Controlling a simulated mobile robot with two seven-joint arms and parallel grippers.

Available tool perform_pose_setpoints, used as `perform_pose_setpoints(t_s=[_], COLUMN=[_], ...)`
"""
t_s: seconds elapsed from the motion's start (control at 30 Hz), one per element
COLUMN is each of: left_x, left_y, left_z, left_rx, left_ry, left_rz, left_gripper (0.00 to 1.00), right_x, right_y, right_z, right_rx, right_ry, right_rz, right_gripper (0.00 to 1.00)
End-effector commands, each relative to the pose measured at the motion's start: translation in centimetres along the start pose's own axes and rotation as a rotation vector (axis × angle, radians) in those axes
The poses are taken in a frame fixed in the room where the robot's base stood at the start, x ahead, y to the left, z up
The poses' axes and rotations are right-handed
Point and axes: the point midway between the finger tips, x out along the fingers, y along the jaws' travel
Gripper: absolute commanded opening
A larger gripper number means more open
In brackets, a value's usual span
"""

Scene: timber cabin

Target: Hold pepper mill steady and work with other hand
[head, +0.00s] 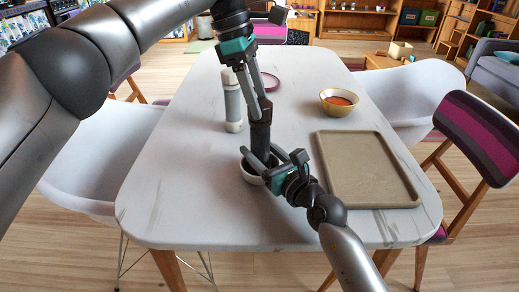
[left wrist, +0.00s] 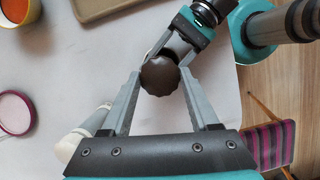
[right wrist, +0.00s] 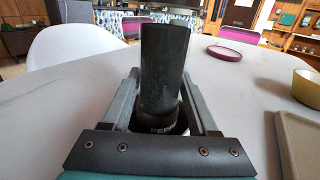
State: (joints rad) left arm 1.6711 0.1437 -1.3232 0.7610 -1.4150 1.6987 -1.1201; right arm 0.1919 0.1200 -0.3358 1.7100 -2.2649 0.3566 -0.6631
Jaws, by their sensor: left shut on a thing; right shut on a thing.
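The dark pepper mill (head: 260,138) is upright over a small white bowl (head: 247,176); I cannot tell if it touches the bowl. My left gripper (head: 261,104) comes down from above and is shut on the mill's top. The dark fluted knob (left wrist: 160,76) shows between its fingers in the left wrist view. My right gripper (head: 262,163) is shut around the mill's lower part. In the right wrist view the dark cylinder (right wrist: 164,70) stands between the fingers. The fingers hide most of the bowl.
A grey-and-white cylinder (head: 232,102) stands close left of the mill. A maroon-rimmed dish (head: 269,82) lies behind. A gold bowl with orange contents (head: 338,102) and an empty beige tray (head: 333,180) are on the right. The table's front left (head: 180,200) is clear.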

Motion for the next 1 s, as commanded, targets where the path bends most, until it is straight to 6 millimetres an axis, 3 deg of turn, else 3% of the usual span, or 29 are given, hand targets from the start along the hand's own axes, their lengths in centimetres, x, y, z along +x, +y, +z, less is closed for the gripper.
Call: perform_pose_setpoints(t_s=[0.27,0.7,0.97,1.0], left_x=[-0.12,-0.09,-0.11,-0.10], left_y=[0.02,0.14,0.14,0.14], left_z=[0.04,0.07,0.01,0.01], left_rx=[0.010,0.231,0.239,0.238], left_ry=[0.000,0.001,0.001,0.001], left_rz=[-0.001,-0.070,-0.073,-0.073], left_gripper=[0.21,0.21,0.21,0.63], right_x=[-0.03,-0.03,-0.03,-0.03], right_y=[-0.02,-0.02,-0.02,-0.02], right_z=[-0.15,-0.16,-0.16,-0.16], right_rx=[0.000,0.000,0.000,0.000], right_ry=[0.004,0.004,0.004,0.004], right_rz=[0.000,0.000,0.000,0.000], right_gripper=[0.00,0.00,0.00,0.00])
